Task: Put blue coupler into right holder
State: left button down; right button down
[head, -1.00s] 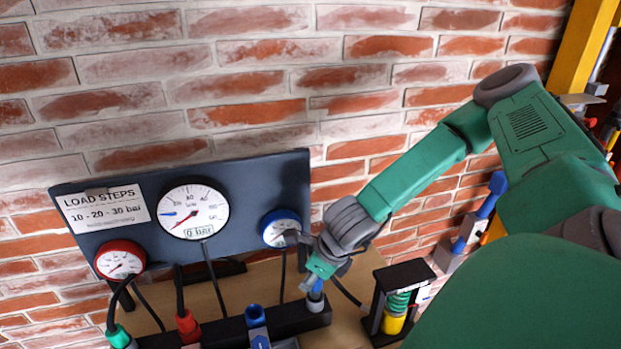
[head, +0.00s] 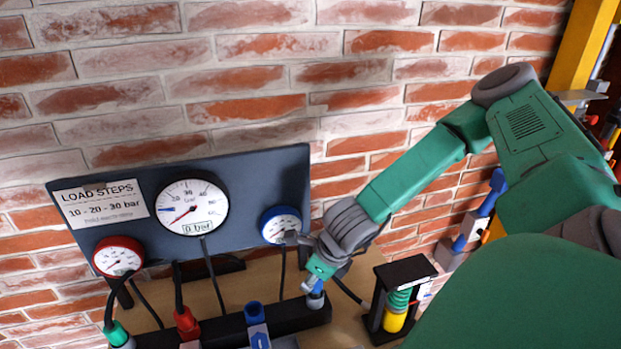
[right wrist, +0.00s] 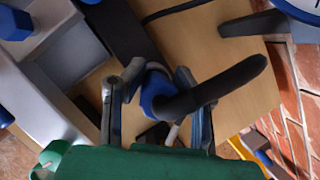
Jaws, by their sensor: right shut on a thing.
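The blue coupler (head: 316,289) is at the right end of the black holder bar (head: 292,318), just above or in the grey holder (head: 317,301) there; how deep it sits is hidden. My right gripper (head: 309,286) comes down over it and is shut on it. In the right wrist view the coupler (right wrist: 153,88) lies between the two fingers (right wrist: 146,98), with its black hose (right wrist: 220,84) bending away to the right. My left gripper is not in view.
A red coupler (head: 187,322) and a green coupler (head: 117,335) stand to the left. A blue fitting (head: 255,313) is left of my gripper. The gauge panel (head: 250,190) is behind. A spring stand (head: 400,300) is close on the right.

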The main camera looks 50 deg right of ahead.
jog(key=shift+f, duration=0.25)
dwell(0.4)
jog(key=shift+f+b, duration=0.5)
jog(key=shift+b, duration=0.05)
jog(key=shift+f, duration=0.15)
dwell(0.4)
jog(key=c, duration=0.7)
grip_release()
notch_tip(320, 180, up, 8)
jog(key=p, duration=0.8)
dwell(0.4)
